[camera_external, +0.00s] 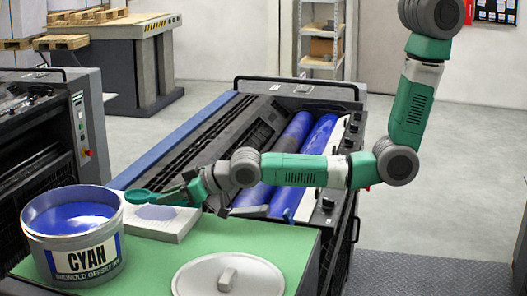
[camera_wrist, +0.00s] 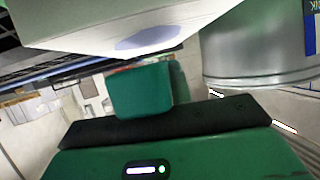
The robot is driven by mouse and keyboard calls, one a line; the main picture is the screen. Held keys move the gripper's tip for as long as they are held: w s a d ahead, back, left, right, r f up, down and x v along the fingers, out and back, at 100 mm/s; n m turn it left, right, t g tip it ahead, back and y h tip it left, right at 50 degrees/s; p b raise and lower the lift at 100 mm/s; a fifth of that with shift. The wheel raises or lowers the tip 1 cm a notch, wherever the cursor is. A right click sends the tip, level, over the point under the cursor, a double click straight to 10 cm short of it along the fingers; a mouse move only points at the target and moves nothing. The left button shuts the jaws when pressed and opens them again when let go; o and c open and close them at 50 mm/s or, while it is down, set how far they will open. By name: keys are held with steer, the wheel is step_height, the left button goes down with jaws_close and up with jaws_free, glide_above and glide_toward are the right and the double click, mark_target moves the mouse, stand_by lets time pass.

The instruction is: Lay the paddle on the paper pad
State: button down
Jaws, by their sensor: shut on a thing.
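The paper pad (camera_external: 173,229) is a thick white block with a blue patch on top, lying on the green table top. The paddle and gripper show over or beside the pad's back edge; I cannot tell whether they touch it. In the wrist view the pad (camera_wrist: 90,32) fills the top, close by. A green block there hides what lies behind it, and I cannot make out the paddle clearly.
A CYAN ink bucket (camera_external: 75,250), open with blue ink inside, stands left of the pad; its metal side shows in the wrist view (camera_wrist: 250,45). A round grey lid (camera_external: 200,277) lies at the front right. Blue press rollers (camera_external: 315,140) stand behind. Bare green surface (camera_external: 150,272) lies between bucket and lid.

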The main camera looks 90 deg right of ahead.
steer(key=shift+s+f, duration=0.15)
steer(key=shift+f, duration=1.2)
steer(key=shift+f, duration=0.25)
steer(key=c, duration=1.2)
jaws_free()
steer(key=shift+r, duration=0.1)
steer(key=shift+c, duration=0.2)
steer(key=shift+r, duration=0.15)
steer(key=v, duration=1.2)
steer(key=shift+a, duration=0.1)
